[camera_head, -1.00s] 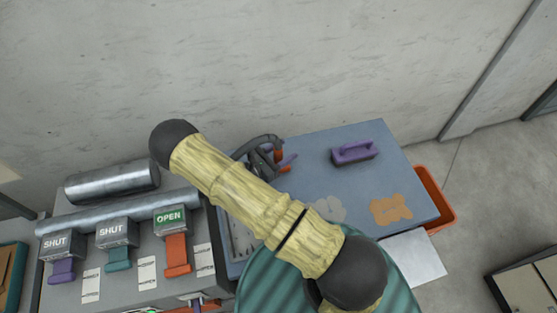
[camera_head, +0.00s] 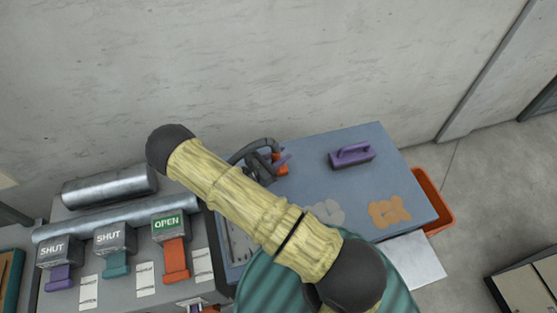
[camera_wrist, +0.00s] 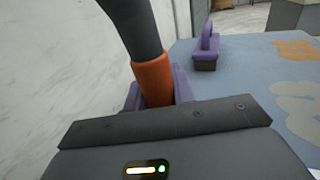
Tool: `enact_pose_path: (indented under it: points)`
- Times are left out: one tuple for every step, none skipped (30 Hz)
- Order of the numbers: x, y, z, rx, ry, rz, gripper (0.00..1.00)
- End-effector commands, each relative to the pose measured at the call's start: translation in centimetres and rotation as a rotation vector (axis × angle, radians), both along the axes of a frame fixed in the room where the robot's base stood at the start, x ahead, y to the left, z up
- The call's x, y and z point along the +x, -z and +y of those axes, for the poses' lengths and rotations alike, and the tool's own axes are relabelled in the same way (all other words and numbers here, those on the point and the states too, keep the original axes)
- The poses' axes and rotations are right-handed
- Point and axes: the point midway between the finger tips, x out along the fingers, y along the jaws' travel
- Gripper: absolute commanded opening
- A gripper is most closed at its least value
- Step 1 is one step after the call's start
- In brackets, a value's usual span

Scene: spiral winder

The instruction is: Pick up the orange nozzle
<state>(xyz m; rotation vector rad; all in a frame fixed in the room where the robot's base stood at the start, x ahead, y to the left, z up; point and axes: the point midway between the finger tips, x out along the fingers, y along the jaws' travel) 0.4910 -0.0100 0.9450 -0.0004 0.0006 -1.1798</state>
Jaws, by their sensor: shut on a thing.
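The orange nozzle (camera_wrist: 154,79) is a short orange cylinder on the end of a thick dark hose (camera_wrist: 127,22), seen in the wrist view. My gripper (camera_wrist: 158,92) has purple fingers, one on each side of the nozzle, and is shut on it. The nozzle's lower end is hidden behind the dark gripper body. In the head view a small part of the orange nozzle (camera_head: 281,166) shows beside the purple fingertips and the curved dark hose (camera_head: 256,148), above the blue-grey tabletop (camera_head: 325,180). My arm hides much of this area.
A purple handled block (camera_head: 352,155) stands on the tabletop to the right. Orange (camera_head: 389,211) and grey flat patches mark the top. An orange bin (camera_head: 434,200) sits at its right edge. On the left are metal pipes and levers labelled SHUT and OPEN (camera_head: 168,224). A wall rises behind.

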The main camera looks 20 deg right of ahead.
Motion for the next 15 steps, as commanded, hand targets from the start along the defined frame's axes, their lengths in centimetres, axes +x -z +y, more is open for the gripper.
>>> enact_pose_path:
  points:
    - [0.0, -0.2, 0.0, -0.001, 0.000, -0.001, 0.00]
    - [0.0, -0.3, 0.0, 0.000, 0.000, -0.002, 0.00]
    - [0.0, -0.6, 0.0, 0.000, 0.000, -0.002, 0.00]
    - [0.0, -0.8, 0.1, 0.000, -0.001, -0.002, 0.00]
    - [0.0, -1.1, 0.1, 0.000, -0.001, -0.002, 0.00]
    - [0.1, -1.6, 0.1, 0.000, -0.001, -0.003, 0.00]
    - [0.1, -1.9, 0.1, 0.000, -0.001, -0.003, 0.00]
    - [0.0, -2.3, 0.1, 0.000, -0.001, -0.003, 0.00]
    - [0.1, -3.0, 0.1, 0.002, -0.001, -0.004, 0.00]
    - [0.0, -3.4, 0.1, 0.001, -0.001, -0.003, 0.00]
    - [0.1, -3.9, 0.1, 0.002, -0.001, -0.003, 0.00]
    - [0.0, -4.6, 0.1, 0.002, 0.000, -0.004, 0.00]
    - [0.0, -5.2, 0.0, 0.002, 0.000, -0.005, 0.00]
    - [0.1, -5.7, 0.1, 0.002, -0.001, -0.005, 0.00]
    - [0.0, -6.4, 0.1, 0.002, -0.002, -0.004, 0.00]
